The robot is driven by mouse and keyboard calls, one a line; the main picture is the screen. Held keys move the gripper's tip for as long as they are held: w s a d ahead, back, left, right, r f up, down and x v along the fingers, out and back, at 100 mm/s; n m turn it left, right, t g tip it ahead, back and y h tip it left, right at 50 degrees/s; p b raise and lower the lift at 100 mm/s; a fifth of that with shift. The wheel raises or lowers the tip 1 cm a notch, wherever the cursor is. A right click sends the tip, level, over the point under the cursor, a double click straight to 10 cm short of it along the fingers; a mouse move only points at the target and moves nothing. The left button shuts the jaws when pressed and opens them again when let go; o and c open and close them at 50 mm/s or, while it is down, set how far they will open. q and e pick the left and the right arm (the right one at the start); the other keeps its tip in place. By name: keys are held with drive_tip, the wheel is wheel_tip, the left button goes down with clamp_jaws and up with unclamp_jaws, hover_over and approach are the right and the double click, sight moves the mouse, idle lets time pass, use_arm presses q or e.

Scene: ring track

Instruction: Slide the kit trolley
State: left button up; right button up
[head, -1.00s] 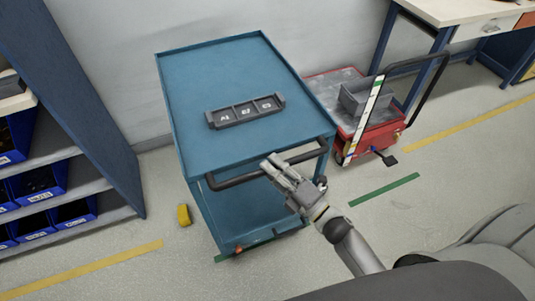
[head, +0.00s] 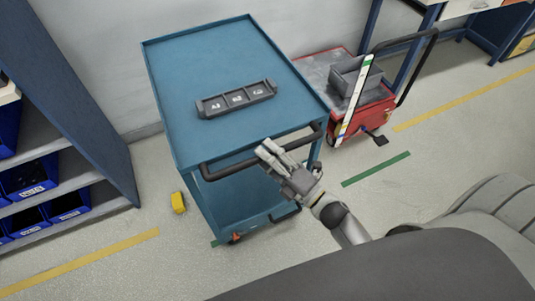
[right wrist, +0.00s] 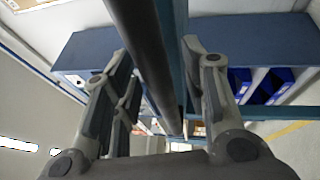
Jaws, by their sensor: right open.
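The blue kit trolley (head: 185,80) stands left of centre in the head view, with a dark bar handle (head: 232,168) across its near side. A grey three-compartment tray (head: 236,99) with white labels lies on its top. My right gripper (head: 268,149) is open at the right half of the handle. In the right wrist view its spread fingers (right wrist: 158,85) stand on either side of the dark handle bar (right wrist: 147,60), which runs between them. Whether they touch the bar I cannot tell. My left gripper is not in view.
A red cart (head: 372,121) with a grey bin (head: 347,77) stands to the right, near a workbench. Shelving with blue bins (head: 67,202) is at the left. A small yellow block (head: 178,202) lies beside the trolley. A green floor strip (head: 376,169) crosses open floor at the right.

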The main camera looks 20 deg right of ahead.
drive_tip(key=v, duration=1.2)
